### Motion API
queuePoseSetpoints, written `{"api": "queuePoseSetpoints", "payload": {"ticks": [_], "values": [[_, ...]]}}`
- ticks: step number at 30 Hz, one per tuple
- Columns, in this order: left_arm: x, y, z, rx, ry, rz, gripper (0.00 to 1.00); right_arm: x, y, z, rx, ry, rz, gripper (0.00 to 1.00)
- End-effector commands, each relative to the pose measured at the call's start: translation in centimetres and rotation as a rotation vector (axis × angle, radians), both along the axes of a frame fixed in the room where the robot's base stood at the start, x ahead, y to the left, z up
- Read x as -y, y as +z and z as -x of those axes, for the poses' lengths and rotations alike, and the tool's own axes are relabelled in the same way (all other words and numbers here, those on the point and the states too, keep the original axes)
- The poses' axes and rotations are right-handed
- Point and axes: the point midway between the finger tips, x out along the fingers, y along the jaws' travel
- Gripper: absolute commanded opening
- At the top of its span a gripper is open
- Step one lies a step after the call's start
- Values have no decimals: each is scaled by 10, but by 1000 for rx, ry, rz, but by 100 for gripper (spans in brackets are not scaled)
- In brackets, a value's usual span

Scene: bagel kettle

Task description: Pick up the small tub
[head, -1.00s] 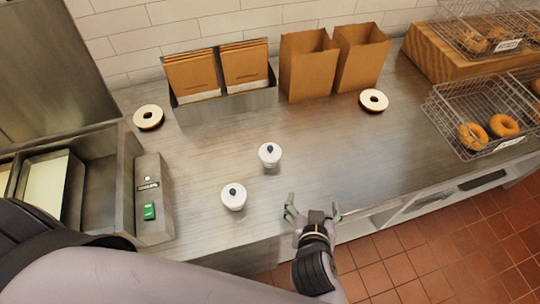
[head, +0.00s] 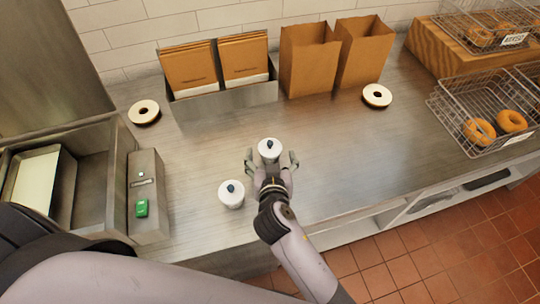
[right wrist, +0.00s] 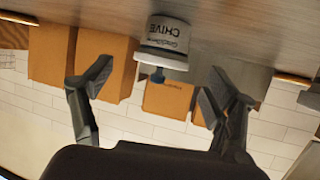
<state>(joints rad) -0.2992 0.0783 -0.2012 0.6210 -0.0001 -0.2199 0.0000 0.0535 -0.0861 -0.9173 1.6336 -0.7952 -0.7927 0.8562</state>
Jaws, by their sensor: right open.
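My left gripper is not in view.
Brown paper bags (head: 308,60) and a rack of folded bags (head: 220,104) stand at the back. Wire baskets of bagels (head: 485,115) are at right. A box with a green switch (head: 150,200) is at left.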

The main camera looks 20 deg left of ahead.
Motion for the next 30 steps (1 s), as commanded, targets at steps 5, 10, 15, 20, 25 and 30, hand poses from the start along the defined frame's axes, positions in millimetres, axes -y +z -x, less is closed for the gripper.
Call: {"api": "queuePoseSetpoints", "payload": {"ticks": [5, 10, 15, 20, 25, 30], "values": [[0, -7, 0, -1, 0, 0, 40, -4, -6, -11, 3, 1, 2, 80], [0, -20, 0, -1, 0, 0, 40, -13, -15, -32, 4, 2, 2, 80], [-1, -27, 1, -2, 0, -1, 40, -18, -21, -46, 1, 0, 1, 80], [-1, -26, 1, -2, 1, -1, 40, -19, -20, -47, -1, 1, 0, 80], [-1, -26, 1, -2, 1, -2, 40, -19, -20, -47, -1, 1, 0, 75], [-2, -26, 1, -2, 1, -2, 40, -19, -20, -47, 0, 1, 1, 63]]}}
